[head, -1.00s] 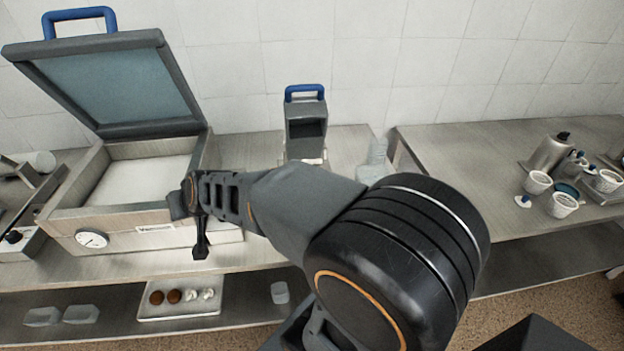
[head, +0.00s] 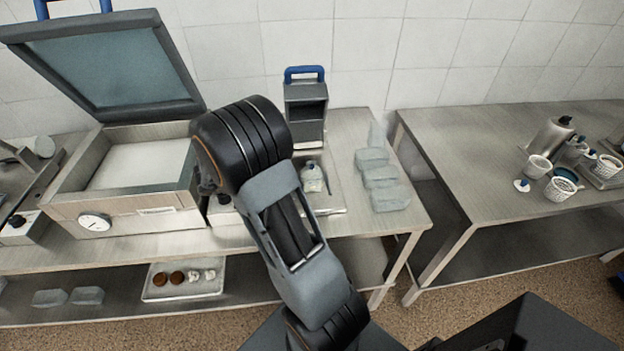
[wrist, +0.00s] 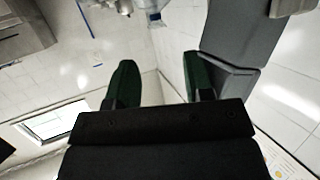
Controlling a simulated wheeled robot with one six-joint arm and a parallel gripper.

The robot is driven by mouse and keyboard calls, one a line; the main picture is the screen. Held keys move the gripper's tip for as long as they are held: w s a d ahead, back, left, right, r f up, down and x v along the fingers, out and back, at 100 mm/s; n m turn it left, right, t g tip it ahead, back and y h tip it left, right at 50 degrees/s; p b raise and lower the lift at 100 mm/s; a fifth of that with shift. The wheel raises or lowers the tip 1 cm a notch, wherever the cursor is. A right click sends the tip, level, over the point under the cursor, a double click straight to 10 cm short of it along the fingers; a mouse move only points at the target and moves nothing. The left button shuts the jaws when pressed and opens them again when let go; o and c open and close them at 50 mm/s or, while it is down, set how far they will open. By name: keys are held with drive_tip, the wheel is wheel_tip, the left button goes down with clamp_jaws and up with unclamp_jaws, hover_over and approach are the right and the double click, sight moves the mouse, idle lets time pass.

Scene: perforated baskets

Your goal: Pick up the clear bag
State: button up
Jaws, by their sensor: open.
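Several clear, pale bag-like packs (head: 380,180) lie in a row on the right end of the middle table in the head view. Which one is the clear bag I cannot tell.
A grey machine with a blue handle (head: 305,105) stands at the back, with a small clear bottle (head: 312,178) before it. An open-lidded box (head: 125,220) is at the left. A tray (head: 183,291) sits on the lower shelf. Cups (head: 560,190) stand on the right table.

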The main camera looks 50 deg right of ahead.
sight(317, 170)
drive_tip(key=x, duration=0.4)
drive_tip(key=p+x, duration=0.1)
drive_tip(key=x, duration=0.3)
drive_tip(key=p+x, duration=0.1)
drive_tip(key=x, duration=0.4)
drive_tip(key=shift+s+r, duration=0.1)
drive_tip(key=shift+s, duration=0.25)
drive_tip(key=shift+c, duration=0.3)
clamp_jaws()
